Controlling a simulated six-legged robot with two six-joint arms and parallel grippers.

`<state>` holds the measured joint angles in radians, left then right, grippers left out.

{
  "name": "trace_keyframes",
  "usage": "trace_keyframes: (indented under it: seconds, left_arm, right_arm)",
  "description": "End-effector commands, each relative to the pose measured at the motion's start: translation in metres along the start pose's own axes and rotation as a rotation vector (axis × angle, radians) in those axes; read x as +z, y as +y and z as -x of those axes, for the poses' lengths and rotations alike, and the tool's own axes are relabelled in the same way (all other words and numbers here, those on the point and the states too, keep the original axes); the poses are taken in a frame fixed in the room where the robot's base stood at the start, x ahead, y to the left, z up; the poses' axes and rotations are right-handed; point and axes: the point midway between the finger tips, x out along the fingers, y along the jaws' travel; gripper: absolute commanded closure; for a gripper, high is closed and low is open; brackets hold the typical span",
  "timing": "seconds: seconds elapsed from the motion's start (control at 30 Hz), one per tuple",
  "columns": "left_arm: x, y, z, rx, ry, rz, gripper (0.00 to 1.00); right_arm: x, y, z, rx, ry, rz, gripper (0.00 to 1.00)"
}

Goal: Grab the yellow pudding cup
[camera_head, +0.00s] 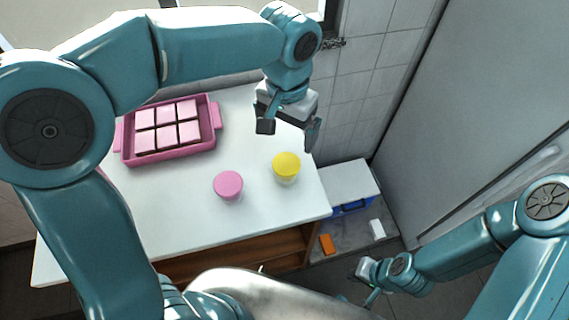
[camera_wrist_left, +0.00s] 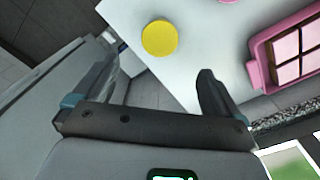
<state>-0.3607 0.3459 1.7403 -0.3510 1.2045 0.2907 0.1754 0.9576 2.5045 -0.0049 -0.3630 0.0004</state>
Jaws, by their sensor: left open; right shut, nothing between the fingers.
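The yellow pudding cup (camera_head: 286,166) stands upright on the white counter, near its right edge. In the left wrist view its yellow lid (camera_wrist_left: 159,38) shows beyond the fingertips, roughly midway between them. My left gripper (camera_head: 289,131) is open and empty, above and a little behind the cup, not touching it. Its two dark fingers also show spread in the left wrist view (camera_wrist_left: 160,82). My right gripper (camera_head: 371,283) is shut and empty, low at the right, away from the counter.
A pink-lidded cup (camera_head: 228,186) stands left of the yellow one. A pink tray (camera_head: 172,151) with several pink-topped squares lies further left on the counter (camera_head: 170,220). A tiled wall (camera_head: 350,100) is close behind my left gripper. A white-lidded blue box (camera_head: 350,185) sits lower right.

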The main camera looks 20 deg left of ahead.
Motion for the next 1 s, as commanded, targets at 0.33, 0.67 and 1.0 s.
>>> trace_keyframes:
  seconds: [0.33,0.67,1.0]
  left_arm:
    - [0.004,0.003,-0.079,-0.001,-0.005,-0.001,0.02]
    - [0.002,0.000,-0.112,0.000,-0.007,-0.001,0.02]
    - [-0.002,-0.002,-0.149,0.001,-0.001,0.000,0.02]
  right_arm:
    - [0.000,0.001,-0.001,0.000,0.000,0.000,1.00]
    - [0.000,-0.001,0.003,0.000,0.000,-0.001,1.00]
    - [0.000,-0.002,0.006,0.000,0.000,-0.001,1.00]
